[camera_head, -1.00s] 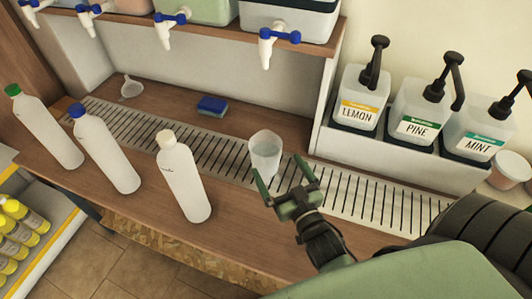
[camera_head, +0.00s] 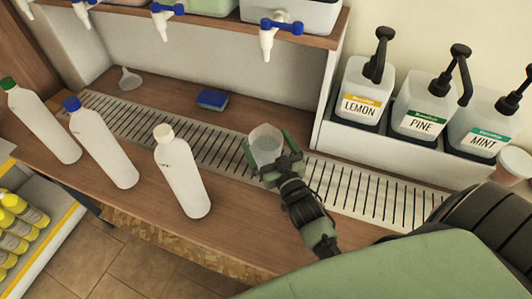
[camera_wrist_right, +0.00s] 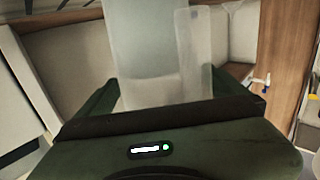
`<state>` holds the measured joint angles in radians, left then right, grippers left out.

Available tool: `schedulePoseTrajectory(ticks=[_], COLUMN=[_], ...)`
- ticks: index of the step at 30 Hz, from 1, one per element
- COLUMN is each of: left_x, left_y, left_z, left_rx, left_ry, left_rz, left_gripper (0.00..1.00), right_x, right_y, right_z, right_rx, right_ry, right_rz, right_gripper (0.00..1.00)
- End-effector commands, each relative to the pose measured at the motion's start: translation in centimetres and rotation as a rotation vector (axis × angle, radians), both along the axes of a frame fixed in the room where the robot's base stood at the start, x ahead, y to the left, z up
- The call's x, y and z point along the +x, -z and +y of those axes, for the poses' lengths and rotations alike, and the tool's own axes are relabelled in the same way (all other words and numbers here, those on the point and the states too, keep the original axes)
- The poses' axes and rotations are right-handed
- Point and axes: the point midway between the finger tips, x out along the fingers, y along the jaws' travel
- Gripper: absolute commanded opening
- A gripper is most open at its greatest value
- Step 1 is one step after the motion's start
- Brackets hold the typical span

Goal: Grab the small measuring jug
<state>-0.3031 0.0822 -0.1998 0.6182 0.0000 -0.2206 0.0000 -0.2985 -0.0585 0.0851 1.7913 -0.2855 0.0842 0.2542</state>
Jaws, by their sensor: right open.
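The small measuring jug (camera_head: 265,142) is a translucent, whitish cup standing on the slotted drip grate in the head view. My right gripper (camera_head: 266,154) is open, with one finger on each side of the jug; I cannot tell whether they touch it. In the right wrist view the jug (camera_wrist_right: 150,55) rises between the green fingers of the right gripper (camera_wrist_right: 155,95), and its lower part is hidden behind the gripper body. My left gripper is not in view.
Three white bottles with green, blue and white caps stand left; the white-capped bottle (camera_head: 182,172) is nearest. A blue sponge (camera_head: 212,99) and a funnel (camera_head: 130,80) lie behind. Pump bottles labelled LEMON (camera_head: 361,98), PINE (camera_head: 424,112) and MINT (camera_head: 478,132) stand right. Taps hang above.

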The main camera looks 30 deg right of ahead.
Motion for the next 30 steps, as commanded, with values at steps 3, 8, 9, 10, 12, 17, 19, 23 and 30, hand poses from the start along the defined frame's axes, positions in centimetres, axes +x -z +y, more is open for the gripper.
schedulePoseTrajectory(ticks=[3, 8, 9, 10, 12, 17, 19, 23, 30], left_x=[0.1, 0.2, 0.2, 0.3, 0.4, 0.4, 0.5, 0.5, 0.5], left_y=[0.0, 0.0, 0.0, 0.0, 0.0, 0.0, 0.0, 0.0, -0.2], left_z=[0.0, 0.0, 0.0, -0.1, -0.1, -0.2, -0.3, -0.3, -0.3], left_rx=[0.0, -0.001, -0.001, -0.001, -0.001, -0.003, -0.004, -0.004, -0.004], left_ry=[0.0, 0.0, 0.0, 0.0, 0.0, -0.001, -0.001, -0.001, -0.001], left_rz=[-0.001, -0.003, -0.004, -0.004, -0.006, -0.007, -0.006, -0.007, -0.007], left_gripper=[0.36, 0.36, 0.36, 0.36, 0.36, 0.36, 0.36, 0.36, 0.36], right_x=[0.0, 0.0, 0.0, 0.0, 0.0, 0.0, 0.0, 0.0, 0.0], right_y=[0.0, 0.0, 0.0, 0.0, 0.0, -0.2, -0.2, -0.3, -1.1], right_z=[0.0, 0.0, 0.0, 0.0, 0.0, 0.0, 0.0, 0.0, 0.0], right_rx=[0.0, 0.0, 0.0, 0.0, 0.0, 0.0, 0.0, 0.0, -0.001], right_ry=[0.0, 0.0, 0.0, 0.0, 0.0, -0.001, -0.001, -0.001, -0.001], right_rz=[0.0, 0.0, 0.0, 0.0, 0.0, -0.005, -0.005, -0.005, -0.007], right_gripper=[1.0, 0.69, 0.58, 0.5, 0.3, 0.16, 0.16, 0.16, 0.16])
